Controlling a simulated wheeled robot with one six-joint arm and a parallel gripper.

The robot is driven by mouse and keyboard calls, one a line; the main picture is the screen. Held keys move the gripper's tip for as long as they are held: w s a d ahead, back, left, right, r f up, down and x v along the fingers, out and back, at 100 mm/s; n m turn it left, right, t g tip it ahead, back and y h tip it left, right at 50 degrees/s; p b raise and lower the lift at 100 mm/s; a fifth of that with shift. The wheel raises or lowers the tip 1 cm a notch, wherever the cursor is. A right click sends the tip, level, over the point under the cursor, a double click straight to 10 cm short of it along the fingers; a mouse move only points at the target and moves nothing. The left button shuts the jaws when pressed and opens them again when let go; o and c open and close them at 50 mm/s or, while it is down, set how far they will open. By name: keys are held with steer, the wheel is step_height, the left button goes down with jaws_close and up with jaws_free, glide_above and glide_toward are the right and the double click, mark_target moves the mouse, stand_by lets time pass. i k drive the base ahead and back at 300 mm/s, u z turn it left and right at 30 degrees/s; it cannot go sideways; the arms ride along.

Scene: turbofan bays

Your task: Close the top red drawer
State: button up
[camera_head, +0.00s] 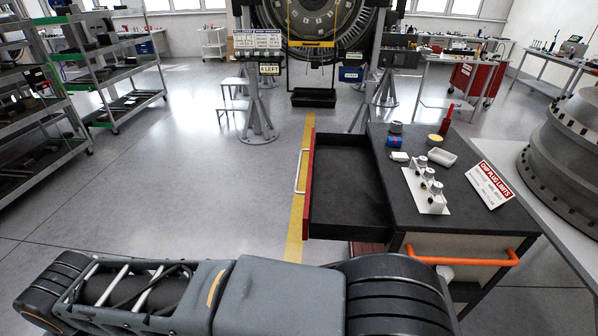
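The top red drawer (309,187) is pulled out to the left from the dark-topped tool cabinet (388,210). Its red front faces left and carries a white bar handle (300,171). Its black inside looks empty. My arm lies across the bottom of the view, in front of the drawer and cabinet. My gripper is not in view. The cabinet side below the drawer is partly hidden by my arm.
Floor left of the drawer is clear; shelving racks (110,75) stand farther left.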

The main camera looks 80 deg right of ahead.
mark_target(345, 200)
steer(key=z, duration=2.9)
steer(key=k, duration=1.3)
steer(key=u, duration=0.7)
steer(key=i, duration=0.65)
steer(key=u, duration=0.6)
steer(key=i, duration=1.1)
steer(key=z, duration=0.55)
